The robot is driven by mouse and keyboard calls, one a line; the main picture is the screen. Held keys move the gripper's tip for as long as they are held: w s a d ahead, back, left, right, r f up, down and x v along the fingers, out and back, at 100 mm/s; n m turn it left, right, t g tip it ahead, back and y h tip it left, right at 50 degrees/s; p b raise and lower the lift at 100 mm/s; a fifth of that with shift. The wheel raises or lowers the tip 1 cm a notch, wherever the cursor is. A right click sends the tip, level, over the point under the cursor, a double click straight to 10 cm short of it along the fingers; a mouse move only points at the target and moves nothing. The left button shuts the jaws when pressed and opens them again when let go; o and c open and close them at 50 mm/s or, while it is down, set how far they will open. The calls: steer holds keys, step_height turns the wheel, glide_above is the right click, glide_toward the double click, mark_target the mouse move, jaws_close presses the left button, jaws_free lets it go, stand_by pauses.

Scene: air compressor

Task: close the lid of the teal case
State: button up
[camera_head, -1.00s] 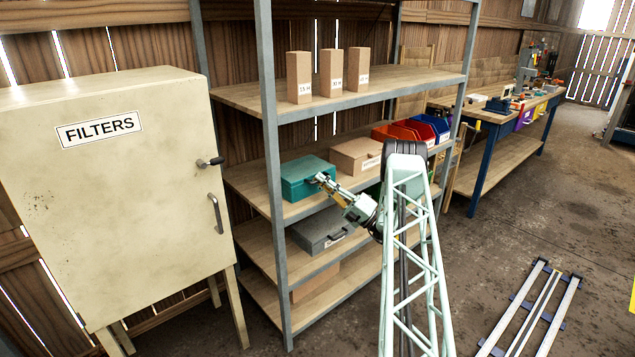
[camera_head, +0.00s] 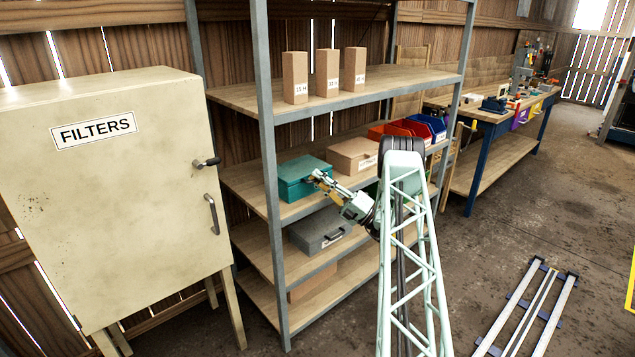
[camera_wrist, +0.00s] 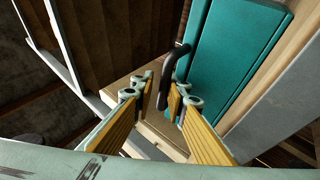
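The teal case (camera_head: 297,182) stands on the middle shelf. In the head view its lid lies over the body, and I cannot tell whether a small gap remains. My gripper (camera_head: 316,176) is at the case's front right side. In the wrist view the teal case (camera_wrist: 228,50) fills the upper right, with a long seam along it. Its dark handle (camera_wrist: 170,75) reaches down to between the yellow-padded fingertips of my gripper (camera_wrist: 164,98). The fingers are apart, with a gap around the handle; contact is not clear.
A cardboard box (camera_head: 352,156) stands right of the case, then red bins (camera_head: 398,133) and blue bins (camera_head: 430,127). A grey case (camera_head: 318,232) lies on the shelf below. A metal shelf post (camera_head: 270,180) rises close left. Small boxes (camera_head: 327,73) stand on the shelf above.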

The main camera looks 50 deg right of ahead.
steer(key=shift+r, duration=4.3)
steer(key=shift+w+r, duration=0.1)
steer(key=shift+o, duration=0.2)
